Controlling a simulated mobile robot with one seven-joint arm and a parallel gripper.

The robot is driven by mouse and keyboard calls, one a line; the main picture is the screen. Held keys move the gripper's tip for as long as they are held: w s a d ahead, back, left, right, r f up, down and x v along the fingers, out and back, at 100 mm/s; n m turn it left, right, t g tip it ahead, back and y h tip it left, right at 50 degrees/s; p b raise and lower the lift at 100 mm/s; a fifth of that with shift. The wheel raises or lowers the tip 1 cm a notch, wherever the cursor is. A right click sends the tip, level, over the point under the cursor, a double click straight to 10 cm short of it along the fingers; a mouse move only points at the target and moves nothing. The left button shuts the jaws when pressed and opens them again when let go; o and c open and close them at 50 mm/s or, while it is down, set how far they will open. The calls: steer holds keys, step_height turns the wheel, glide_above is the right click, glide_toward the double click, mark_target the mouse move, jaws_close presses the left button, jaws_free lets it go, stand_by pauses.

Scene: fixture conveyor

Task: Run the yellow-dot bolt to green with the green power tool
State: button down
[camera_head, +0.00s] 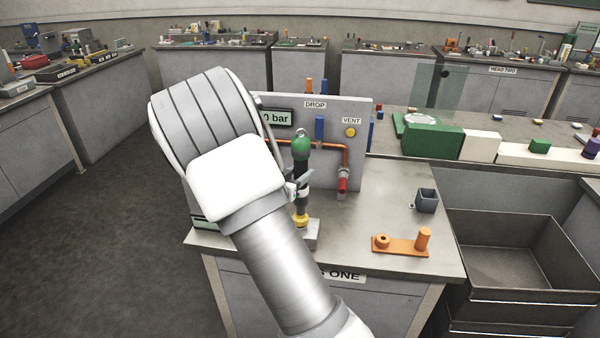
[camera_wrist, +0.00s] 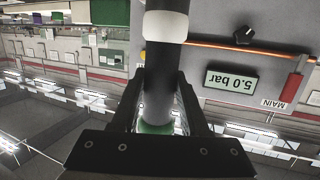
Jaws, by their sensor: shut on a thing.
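The green power tool (camera_head: 301,146) stands upright at the bench's left part, with a green rounded top, a dark body and a white band. My gripper (camera_head: 296,188) comes from the left and is shut around its dark body. In the wrist view the tool (camera_wrist: 165,58) runs between both fingers of my gripper (camera_wrist: 160,88), its green end low in the picture. A yellow piece (camera_head: 301,220) is at the tool's lower end, over a grey block (camera_head: 312,236). I cannot tell whether it belongs to the tool or the bolt. No yellow dot or bolt head is clearly visible.
Behind the tool stands a grey panel (camera_head: 361,112) with copper pipe, a red valve (camera_head: 343,184) and a bar display (camera_wrist: 232,81). An empty dark bin (camera_head: 515,225) is beyond the bench's right edge.

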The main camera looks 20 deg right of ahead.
mark_target(297, 153)
steer(key=shift+f, duration=0.35)
stand_by(1.7)
steer(key=shift+r, duration=0.1)
stand_by(0.6)
steer(key=shift+r+p, duration=2.55)
steer(key=shift+r, duration=0.95)
